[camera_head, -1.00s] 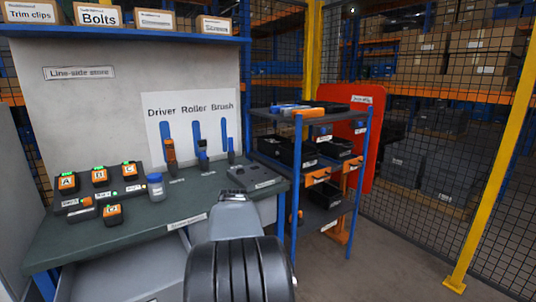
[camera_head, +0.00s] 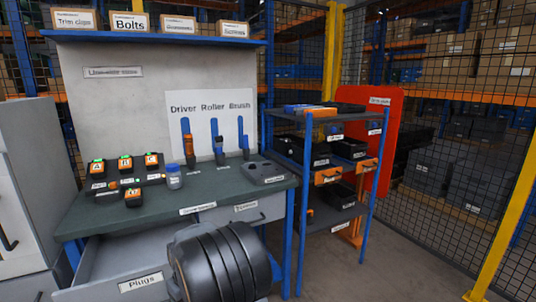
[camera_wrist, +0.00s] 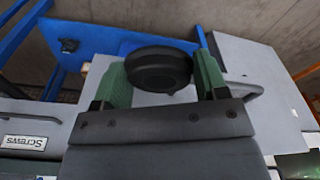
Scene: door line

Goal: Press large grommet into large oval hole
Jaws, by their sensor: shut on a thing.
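My gripper (camera_wrist: 160,76) is in the wrist view, its two green fingers shut on a round black grommet (camera_wrist: 158,66). The grommet is held between the fingertips, clear of the dark gripper body. Grey surfaces and a blue panel lie behind it. I cannot make out a large oval hole in either view. In the head view my dark arm hides part of the drawers, and the gripper and grommet do not show there.
The workbench (camera_head: 225,184) carries orange-topped units, a blue-lidded jar (camera_head: 174,178) and a grey block (camera_head: 263,172). The Plugs drawer (camera_head: 112,276) stands open below. A blue-posted shelf cart (camera_head: 307,211) stands to the right. Floor is clear (camera_head: 395,272) beyond the cart.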

